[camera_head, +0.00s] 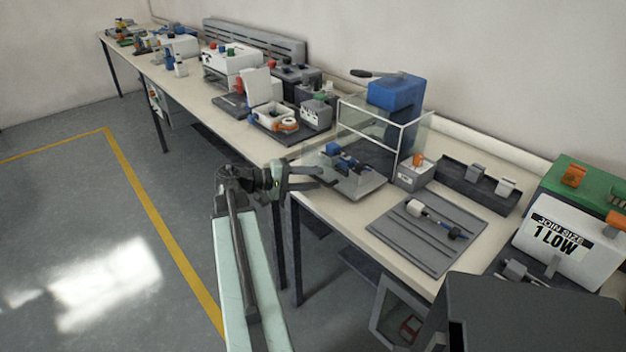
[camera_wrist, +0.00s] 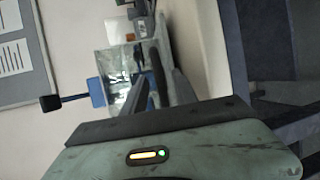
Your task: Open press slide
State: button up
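The press (camera_head: 395,92) is a blue block with a dark-knobbed lever, standing behind a clear guard on the bench. In the wrist view the picture is turned sideways, and the blue press (camera_wrist: 97,91) shows at the left with its lever. In front of the press, a grey base plate (camera_head: 362,187) carries a small blue slide part (camera_head: 345,158). My gripper (camera_head: 328,180) is at the bench's front edge, beside the left front of this plate, its fingers pointing toward it. The fingers look apart, with nothing seen between them. Whether they touch the slide cannot be told.
A grey box with an orange button (camera_head: 414,172) stands right of the guard. A grey grooved mat (camera_head: 430,228) with a small tool lies nearer. A white sign box (camera_head: 565,240) is at the right. Trays and machines (camera_head: 275,115) line the bench to the left. The floor in front is clear.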

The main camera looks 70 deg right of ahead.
jog(key=p+v, duration=0.1)
jog(key=v, duration=0.6)
jog(key=shift+w+a, duration=0.25)
jog(key=shift+w, duration=0.05)
